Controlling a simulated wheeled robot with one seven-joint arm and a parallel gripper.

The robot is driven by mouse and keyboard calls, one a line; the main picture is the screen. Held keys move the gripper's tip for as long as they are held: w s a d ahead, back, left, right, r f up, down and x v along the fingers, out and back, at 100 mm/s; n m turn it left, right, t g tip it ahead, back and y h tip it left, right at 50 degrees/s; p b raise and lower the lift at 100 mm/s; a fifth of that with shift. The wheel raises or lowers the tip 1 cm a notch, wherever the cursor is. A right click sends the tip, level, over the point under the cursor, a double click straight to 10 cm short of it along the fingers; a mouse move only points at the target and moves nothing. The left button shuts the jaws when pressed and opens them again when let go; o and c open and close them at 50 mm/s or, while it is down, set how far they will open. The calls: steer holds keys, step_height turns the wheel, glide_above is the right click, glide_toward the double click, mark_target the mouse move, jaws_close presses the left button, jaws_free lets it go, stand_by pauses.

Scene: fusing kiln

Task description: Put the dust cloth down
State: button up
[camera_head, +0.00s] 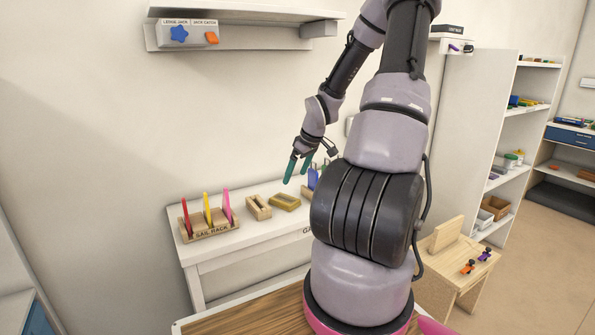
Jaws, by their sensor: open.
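My gripper (297,174) has teal fingers that point down, spread apart with nothing visible between them. It hangs over the back part of the white table (255,251). I cannot make out a dust cloth anywhere in this view. My arm hides the right part of the table.
A wooden rack (209,232) holds red, yellow and pink upright pieces at the table's left. A blue piece (313,177) stands near my gripper. The table's front strip is clear.

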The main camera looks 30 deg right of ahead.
steer(key=s+a+r+m+t, duration=0.1)
steer(key=s+a+r+m, duration=0.2)
steer(key=s+a+r, duration=0.3)
steer(key=s+a+r+m+t, duration=0.1)
steer(key=s+a+r+m, duration=0.2)
steer(key=s+r, duration=0.6)
steer(key=s+a+r+m, duration=0.3)
steer(key=s+a+r, duration=0.4)
steer(key=r, duration=0.7)
steer(key=shift+s+a+t, duration=0.15)
steer(key=shift+a+t, duration=0.25)
steer(key=shift+a, duration=0.45)
